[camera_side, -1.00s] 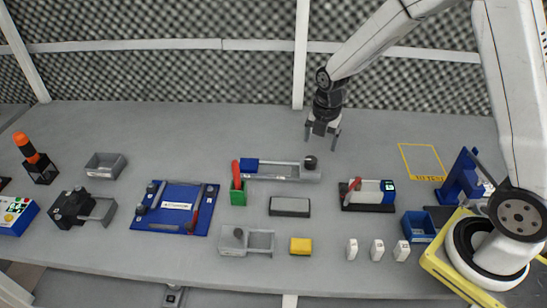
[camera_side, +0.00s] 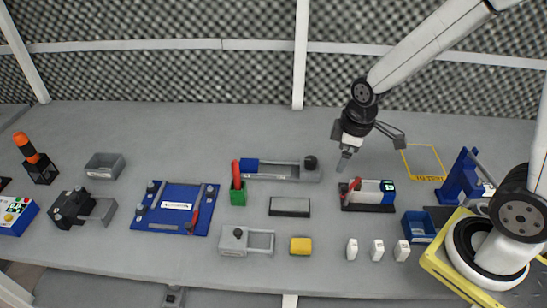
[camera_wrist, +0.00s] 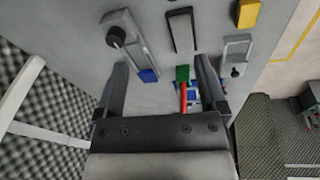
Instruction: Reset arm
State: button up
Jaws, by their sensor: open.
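My gripper (camera_side: 346,160) is in the side view, above the back part of the grey table, behind the white device with a red lever (camera_side: 368,194). It is open and empty, and seen nearly edge-on there. In the wrist view my gripper (camera_wrist: 165,80) shows two dark fingers spread wide with nothing held between them. Beyond the fingers lie the green block with a red handle (camera_wrist: 183,76) and the grey rail fixture with a black knob (camera_wrist: 122,40). The gripper appears clear of the table and touches nothing.
The grey table (camera_side: 190,125) is bare along its back. A blue board (camera_side: 177,225), a yellow block (camera_side: 301,245), several white pieces (camera_side: 377,250) and a blue bin (camera_side: 419,227) lie towards the front. A blue stand (camera_side: 462,178) is at the right. A mesh wall (camera_side: 170,75) closes the back.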

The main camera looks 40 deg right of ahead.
jog(key=shift+s+a+r+m+t, duration=0.15)
jog(key=shift+s+m, duration=0.65)
jog(key=shift+m, duration=0.4)
jog(key=shift+s+a+m+t, duration=0.1)
jog(key=shift+s+a+m, duration=0.1)
jog(key=shift+s+m, duration=0.8)
jog(key=shift+s+a+r+m+t, duration=0.15)
jog(key=shift+s+m, duration=0.45)
jog(key=shift+m, duration=0.8)
jog(key=shift+f, duration=0.1)
